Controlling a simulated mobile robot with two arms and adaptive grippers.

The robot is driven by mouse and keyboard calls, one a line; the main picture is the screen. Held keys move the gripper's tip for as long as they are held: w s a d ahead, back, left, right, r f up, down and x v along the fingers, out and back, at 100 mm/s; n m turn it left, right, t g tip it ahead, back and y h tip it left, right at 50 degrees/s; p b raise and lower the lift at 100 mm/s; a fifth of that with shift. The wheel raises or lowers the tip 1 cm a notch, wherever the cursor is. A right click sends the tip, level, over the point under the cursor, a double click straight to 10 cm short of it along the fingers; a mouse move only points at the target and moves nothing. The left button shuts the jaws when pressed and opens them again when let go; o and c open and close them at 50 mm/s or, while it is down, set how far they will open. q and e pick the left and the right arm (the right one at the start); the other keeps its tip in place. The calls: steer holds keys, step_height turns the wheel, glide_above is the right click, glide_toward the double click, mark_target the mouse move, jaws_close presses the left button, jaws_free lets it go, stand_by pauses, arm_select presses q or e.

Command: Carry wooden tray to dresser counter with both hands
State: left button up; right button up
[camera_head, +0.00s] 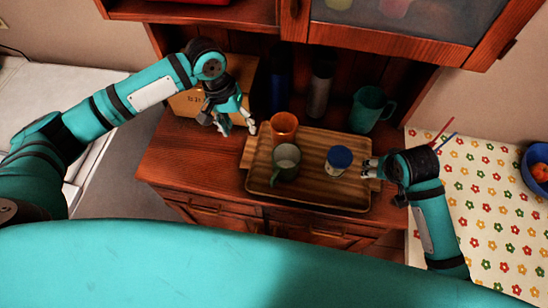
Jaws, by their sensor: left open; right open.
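The wooden tray (315,190) rests on the dresser counter (181,158), its front edge close to the counter's front edge. On it stand an orange cup (284,128), a grey-green mug (286,163) and a small jar with a blue lid (340,158). My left gripper (238,128) is open and empty, just above and beside the tray's left end near its handle. My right gripper (371,169) is open at the tray's right end, beside the jar. Whether its fingers touch the tray is unclear. The tray's right handle is hidden.
Behind the tray stand a teal pitcher (370,109), a grey bottle (319,88), a dark blue bottle (279,82) and a wooden box (188,102). The cupboard (395,35) overhangs the counter. A flower-patterned table (482,205) with a blue bowl (532,160) lies right.

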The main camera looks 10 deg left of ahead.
steer(key=v, duration=0.7)
steer(key=shift+r, duration=0.2)
steer(key=shift+s, duration=0.2)
